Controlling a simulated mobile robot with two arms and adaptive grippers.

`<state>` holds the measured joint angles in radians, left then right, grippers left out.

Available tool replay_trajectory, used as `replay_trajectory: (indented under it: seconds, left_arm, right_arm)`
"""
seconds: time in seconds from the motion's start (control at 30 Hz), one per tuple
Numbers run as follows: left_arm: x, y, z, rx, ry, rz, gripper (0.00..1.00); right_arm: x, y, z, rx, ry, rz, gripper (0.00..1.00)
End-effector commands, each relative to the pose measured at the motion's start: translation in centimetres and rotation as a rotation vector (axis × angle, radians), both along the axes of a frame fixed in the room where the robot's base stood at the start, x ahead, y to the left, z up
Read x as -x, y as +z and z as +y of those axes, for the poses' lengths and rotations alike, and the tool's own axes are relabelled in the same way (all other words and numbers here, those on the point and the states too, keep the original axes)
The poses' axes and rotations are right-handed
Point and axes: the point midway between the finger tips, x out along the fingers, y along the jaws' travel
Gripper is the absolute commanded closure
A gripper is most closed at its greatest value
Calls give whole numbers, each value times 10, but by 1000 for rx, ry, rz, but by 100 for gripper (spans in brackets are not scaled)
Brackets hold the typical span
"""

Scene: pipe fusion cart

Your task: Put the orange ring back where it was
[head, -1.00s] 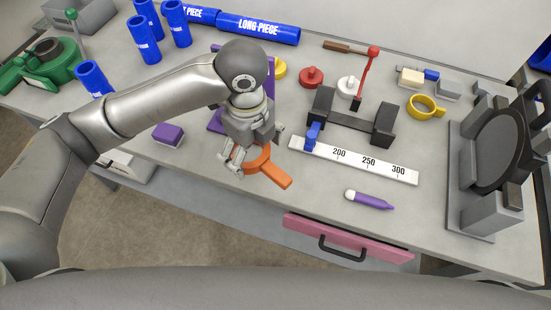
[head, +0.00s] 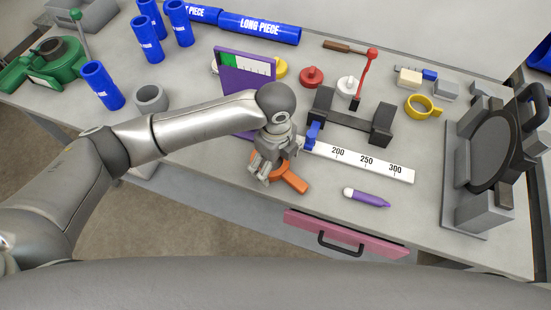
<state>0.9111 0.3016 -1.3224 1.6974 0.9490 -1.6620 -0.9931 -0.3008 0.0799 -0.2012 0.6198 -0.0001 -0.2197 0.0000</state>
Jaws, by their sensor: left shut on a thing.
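The orange ring (head: 291,181) with its short flat handle is at the front middle of the cart top, left of the white ruler. My left gripper (head: 268,174) is shut on the orange ring, fingers pointing down around its ring part. The fingers hide part of the ring, and I cannot tell whether it touches the table. My right gripper is not in view.
A white ruler (head: 372,166) with a blue slider (head: 313,134) lies right of the ring. A purple marker (head: 366,197) lies near the front edge. A purple-framed board (head: 232,68) stands behind my arm. A yellow ring (head: 421,112) and dark clamp (head: 350,122) are farther back. A pink drawer (head: 345,236) is below.

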Motion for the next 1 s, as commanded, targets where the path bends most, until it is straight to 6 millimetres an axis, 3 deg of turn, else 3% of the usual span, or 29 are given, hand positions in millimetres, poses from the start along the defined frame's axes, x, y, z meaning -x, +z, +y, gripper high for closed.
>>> replay_trajectory:
  seconds: [0.07, 0.1, 0.2, 0.67, 0.77, 1.0]
  left_arm:
    - [0, -2, 0, 0, 0, 0, 40]
    - [0, -3, 0, 0, 0, 0, 11]
    - [0, -3, 0, 0, 0, 0, 0]
    - [-1, 4, 0, 1, 0, -1, 0]
    - [-1, 18, 0, 2, -2, -4, 0]
    - [-1, 70, -1, 2, -1, -6, 0]
  right_arm:
    - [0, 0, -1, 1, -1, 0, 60]
    - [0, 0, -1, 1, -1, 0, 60]
    - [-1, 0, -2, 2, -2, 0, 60]
    - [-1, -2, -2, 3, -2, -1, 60]
    - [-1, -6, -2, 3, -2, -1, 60]
    - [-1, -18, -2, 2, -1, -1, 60]
